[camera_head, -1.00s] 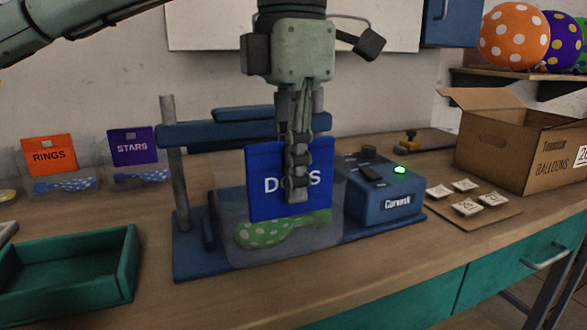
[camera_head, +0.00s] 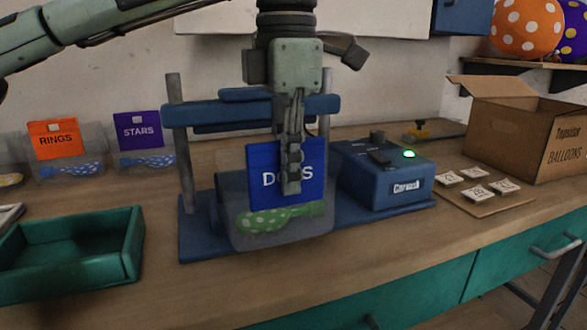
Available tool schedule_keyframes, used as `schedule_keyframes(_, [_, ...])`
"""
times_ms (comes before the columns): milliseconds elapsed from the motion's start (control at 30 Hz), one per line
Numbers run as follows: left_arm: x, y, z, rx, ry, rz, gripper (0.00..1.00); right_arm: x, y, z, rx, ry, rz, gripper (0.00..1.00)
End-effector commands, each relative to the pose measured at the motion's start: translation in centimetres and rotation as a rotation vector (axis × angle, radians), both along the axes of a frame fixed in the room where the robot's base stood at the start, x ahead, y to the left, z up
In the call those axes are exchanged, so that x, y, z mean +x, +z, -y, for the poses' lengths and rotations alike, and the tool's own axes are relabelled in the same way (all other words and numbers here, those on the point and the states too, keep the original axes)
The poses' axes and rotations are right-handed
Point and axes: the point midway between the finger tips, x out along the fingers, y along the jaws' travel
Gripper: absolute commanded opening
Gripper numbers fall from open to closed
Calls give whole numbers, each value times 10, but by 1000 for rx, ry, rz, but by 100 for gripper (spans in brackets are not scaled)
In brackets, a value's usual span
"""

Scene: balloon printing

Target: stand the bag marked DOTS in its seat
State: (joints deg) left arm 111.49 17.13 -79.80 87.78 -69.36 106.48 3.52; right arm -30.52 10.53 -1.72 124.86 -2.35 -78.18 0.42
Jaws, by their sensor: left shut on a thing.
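The DOTS bag (camera_head: 262,190) has a blue header card and a clear pouch with a green dotted balloon in it. It hangs upright in front of the blue press (camera_head: 193,245). My left gripper (camera_head: 291,185) points down and is shut on the blue card, covering the middle of its lettering. I cannot tell whether the pouch's lower edge touches the press base. The RINGS bag (camera_head: 54,140) and the STARS bag (camera_head: 138,132) stand upright at the left, by the wall. No seat for the DOTS bag can be made out for sure. My right gripper is not in view.
An empty green tray (camera_head: 128,262) is at the front left. A control box (camera_head: 390,185) with a lit green lamp is on the press's right. Small white tiles (camera_head: 476,187) lie on a board, before an open carton (camera_head: 525,150). The front table strip is clear.

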Motion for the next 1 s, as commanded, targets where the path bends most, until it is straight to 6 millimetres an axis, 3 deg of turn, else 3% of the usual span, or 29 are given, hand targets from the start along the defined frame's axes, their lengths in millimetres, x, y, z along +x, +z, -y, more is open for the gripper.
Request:
schedule_keyframes(367, [33, -1, -11, 1, 2, 0, 0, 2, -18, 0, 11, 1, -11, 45])
schedule_keyframes(600, [49, -4, -16, 0, 1, -1, 0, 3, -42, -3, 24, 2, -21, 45])
schedule_keyframes(1000, [56, -6, -19, 0, -1, 1, 0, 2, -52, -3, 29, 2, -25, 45])
